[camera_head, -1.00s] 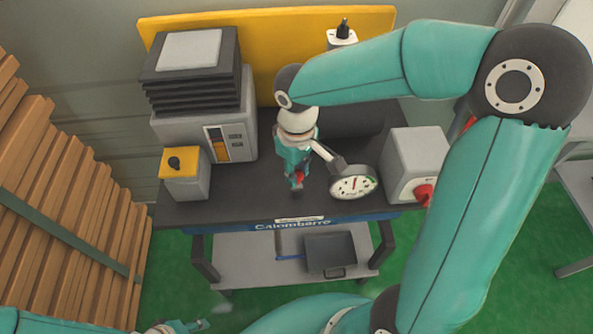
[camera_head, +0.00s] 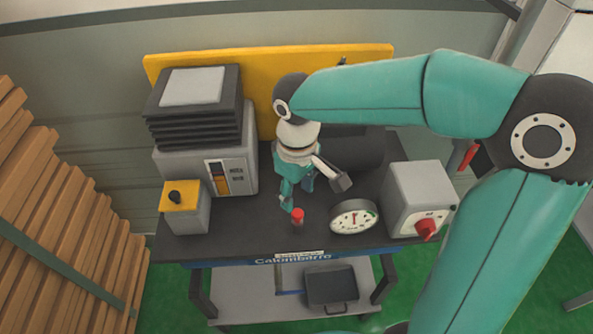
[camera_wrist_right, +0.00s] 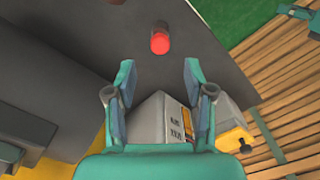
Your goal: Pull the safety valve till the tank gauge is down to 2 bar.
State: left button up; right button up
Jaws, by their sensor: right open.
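The safety valve (camera_head: 297,217) is a small red-topped cylinder standing on the dark bench top. It also shows in the right wrist view (camera_wrist_right: 160,40), ahead of the fingertips. The white round gauge (camera_head: 354,217) is to its right. Its needle points roughly upward, and the numbers are too small to read. My left gripper is out of view.
A grey box with a red knob (camera_head: 418,200) stands right of the gauge. A grey machine with a ribbed black top (camera_head: 205,135) and a small yellow-topped box (camera_head: 186,207) stand on the left. A yellow panel (camera_head: 260,70) backs the bench. Wooden slats (camera_head: 60,220) are at far left.

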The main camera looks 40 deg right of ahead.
aim_at(297, 212)
notch_tip(297, 212, up, 7)
dwell(0.3)
dwell(0.4)
